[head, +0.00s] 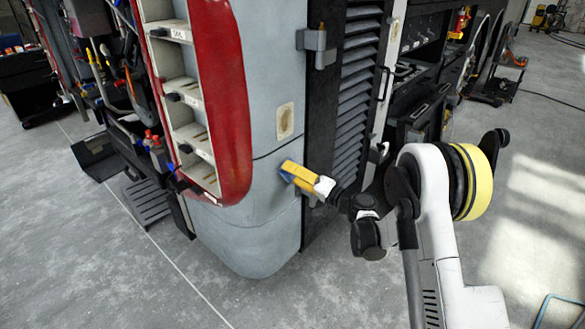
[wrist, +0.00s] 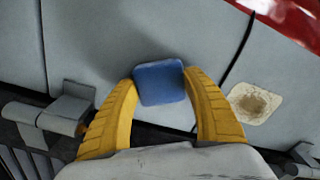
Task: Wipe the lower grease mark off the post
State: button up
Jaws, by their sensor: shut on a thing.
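My yellow gripper (head: 300,175) is shut on a blue pad (wrist: 160,82), one finger on each side. In the head view the pad's blue edge (head: 287,178) is at the face of the grey-blue post (head: 262,75), just below its seam. I cannot tell whether it presses on the surface. One cream patch with a brown grease mark (head: 285,121) shows above the seam. It also shows right of the fingers in the wrist view (wrist: 256,103). No second mark shows; the pad and fingers cover part of the post below the seam.
A red-edged column of steps (head: 225,100) stands left of the post. A black louvred panel (head: 355,100) and a grey hinge (head: 316,45) are to the right. Another hinge (wrist: 62,112) is close to the left finger. Open concrete floor (head: 300,290) lies in front.

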jog(key=shift+f, duration=0.1)
jog(key=shift+v, duration=2.95)
jog(key=shift+s, duration=0.1)
jog(key=v, duration=0.3)
